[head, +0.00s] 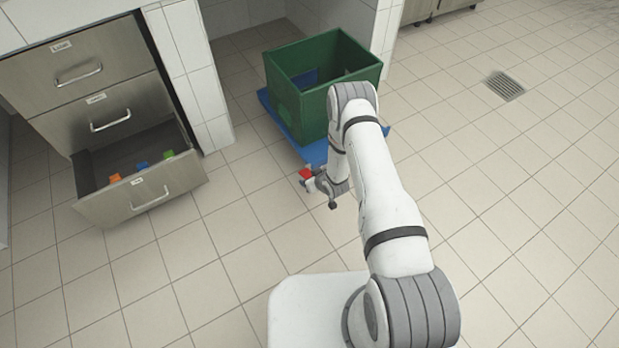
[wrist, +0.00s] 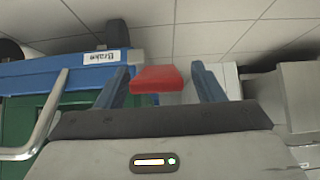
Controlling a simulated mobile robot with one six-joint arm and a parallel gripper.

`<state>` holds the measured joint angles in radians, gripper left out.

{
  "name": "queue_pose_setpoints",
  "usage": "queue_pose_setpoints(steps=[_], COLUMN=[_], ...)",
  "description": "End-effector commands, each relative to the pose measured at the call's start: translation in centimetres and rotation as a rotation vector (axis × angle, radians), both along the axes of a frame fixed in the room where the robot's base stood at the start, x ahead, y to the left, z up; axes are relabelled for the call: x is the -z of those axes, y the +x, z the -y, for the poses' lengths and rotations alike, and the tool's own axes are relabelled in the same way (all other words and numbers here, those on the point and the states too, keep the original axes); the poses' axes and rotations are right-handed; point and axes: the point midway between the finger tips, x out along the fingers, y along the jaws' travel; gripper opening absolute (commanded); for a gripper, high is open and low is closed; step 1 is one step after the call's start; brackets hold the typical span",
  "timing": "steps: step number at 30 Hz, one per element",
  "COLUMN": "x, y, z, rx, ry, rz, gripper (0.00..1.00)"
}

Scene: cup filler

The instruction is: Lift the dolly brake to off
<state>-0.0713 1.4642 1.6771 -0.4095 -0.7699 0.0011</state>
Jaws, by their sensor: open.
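The blue dolly (head: 317,152) stands on the floor, and its edge shows in the wrist view (wrist: 40,70) with a label (wrist: 101,57) reading "Brake". The red brake lever (head: 305,173) sticks out at the dolly's near edge. In the wrist view the red lever (wrist: 158,78) appears between my two fingers, with a gap on each side. My gripper (head: 309,183) is open at the lever; its fingers also show in the wrist view (wrist: 161,68). I cannot tell whether anything touches the lever, and its mount is hidden.
A green crate (head: 300,105) sits on the dolly. A grey metal bar (wrist: 47,125) shows at the left of the wrist view. At left, an open drawer (head: 150,196) holds several coloured items. A floor drain (head: 505,86) lies at right; the tiled floor is mostly clear.

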Motion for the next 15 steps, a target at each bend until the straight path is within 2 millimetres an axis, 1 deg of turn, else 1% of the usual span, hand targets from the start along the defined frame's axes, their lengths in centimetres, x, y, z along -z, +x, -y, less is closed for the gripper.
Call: queue_pose_setpoints(steps=[1,6,10,15], x=[-1.1,-3.2,-4.1,-4.4], y=[-0.6,-2.5,-3.5,-4.0], z=[0.3,1.2,1.7,2.0], rx=[0.001,0.001,0.000,0.000], ry=[-0.001,0.000,-0.001,-0.001], rz=[-0.002,-0.001,-0.002,-0.002], gripper=[0.62,0.62,0.62,0.62])
